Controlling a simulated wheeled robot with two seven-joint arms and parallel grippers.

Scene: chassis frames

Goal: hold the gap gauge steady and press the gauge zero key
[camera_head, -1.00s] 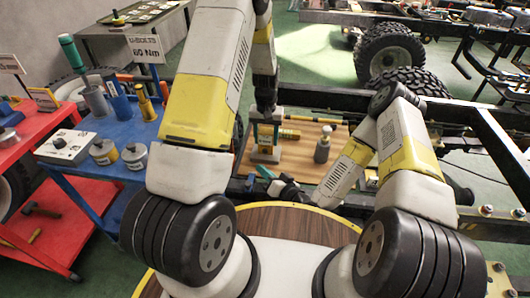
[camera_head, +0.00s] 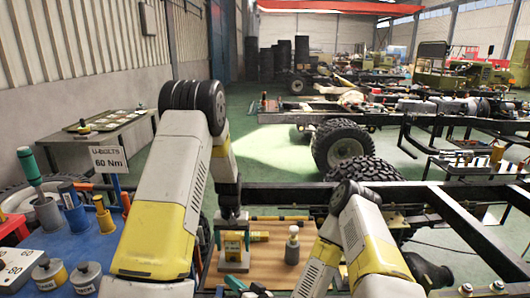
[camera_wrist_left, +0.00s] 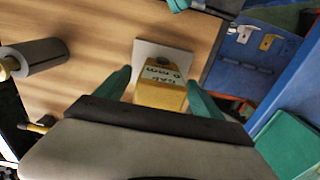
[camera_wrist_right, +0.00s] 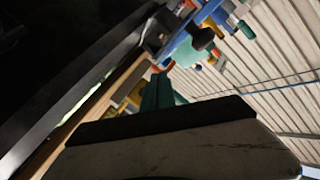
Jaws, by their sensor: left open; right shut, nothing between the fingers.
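Contact cannot be told. My right gripper (camera_head: 237,284) is shut and empty, low in front of the gauge; its teal fingers also show in the right wrist view (camera_wrist_right: 158,92).
A grey bottle-like object (camera_head: 292,246) and a yellow cylinder (camera_head: 259,236) stand or lie right of the gauge on the bench (camera_head: 267,265). A black chassis frame (camera_head: 455,218) runs behind and right. A blue cart (camera_head: 98,243) with cylinders is at left.

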